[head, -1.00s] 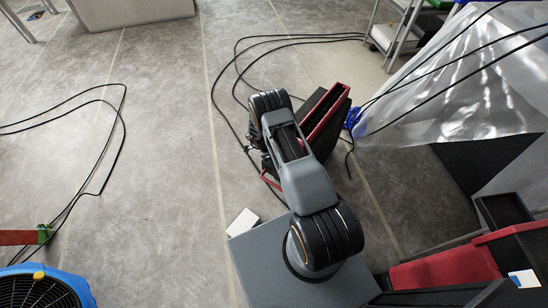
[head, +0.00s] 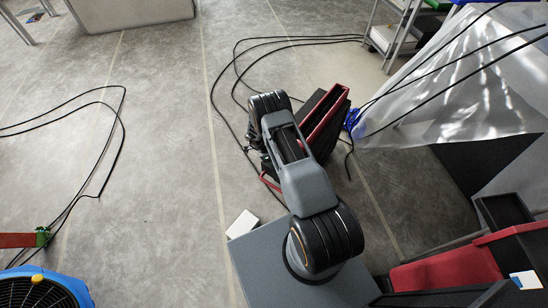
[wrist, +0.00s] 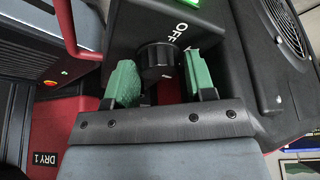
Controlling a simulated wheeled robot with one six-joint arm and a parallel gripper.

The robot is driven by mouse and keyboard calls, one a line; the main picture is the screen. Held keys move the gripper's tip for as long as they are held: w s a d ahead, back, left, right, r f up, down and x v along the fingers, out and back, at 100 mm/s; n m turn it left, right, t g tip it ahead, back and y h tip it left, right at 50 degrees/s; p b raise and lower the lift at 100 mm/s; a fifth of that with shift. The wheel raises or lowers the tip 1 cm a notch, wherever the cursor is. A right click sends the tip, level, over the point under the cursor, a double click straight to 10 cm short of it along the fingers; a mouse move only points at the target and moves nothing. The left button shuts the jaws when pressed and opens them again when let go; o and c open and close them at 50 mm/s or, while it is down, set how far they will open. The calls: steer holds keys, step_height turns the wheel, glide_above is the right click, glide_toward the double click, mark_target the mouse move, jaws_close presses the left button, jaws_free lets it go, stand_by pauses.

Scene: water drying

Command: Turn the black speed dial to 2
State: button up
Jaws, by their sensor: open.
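The black speed dial (wrist: 157,62) is a round knob on a dark panel in the wrist view. White "OFF" lettering shows beside it, and another mark to its right is partly covered. My gripper (wrist: 158,68) is open, with one green finger pad on the left of the dial and one on the right. The dial lies between the pads, with a gap visible on the left; contact on the right is unclear. I cannot read where the dial points. In the head view my arm hides the dial and gripper.
A black and red machine (head: 326,118) stands beyond my arm. A red handle (wrist: 68,28) and a "DRY 1" label (wrist: 45,159) show in the wrist view. Black cables (head: 240,72) lie on the floor. Plastic sheeting (head: 470,90) hangs at right. A blue fan (head: 60,285) stands at lower left.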

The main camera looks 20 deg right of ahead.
steer(key=p+v, duration=0.2)
steer(key=v, duration=1.1)
steer(key=shift+r, duration=0.4)
steer(key=shift+w+a, duration=0.1)
steer(key=shift+o, duration=0.4)
steer(key=shift+o, duration=1.1)
steer(key=shift+s+d+r+n, duration=0.15)
steer(key=shift+d+r, duration=0.25)
steer(key=shift+d, duration=0.05)
steer(key=shift+s+d+r+n, duration=0.15)
steer(key=shift+s+d+r, duration=0.05)
steer(key=shift+d+r, duration=0.2)
steer(key=s+f+n+t+y, duration=0.1)
steer(key=s+f+n+t, duration=0.3)
steer(key=n, duration=0.9)
steer(key=shift+t, duration=0.5)
steer(key=b+x, duration=0.1)
steer(key=x, duration=0.2)
steer(key=b+x, duration=0.2)
steer(key=x, duration=0.2)
steer(key=s+b+x, duration=0.1)
steer(key=b+x, duration=0.1)
steer(key=x, duration=0.2)
steer(key=shift+d+f, duration=0.1)
steer(key=shift+f, duration=0.05)
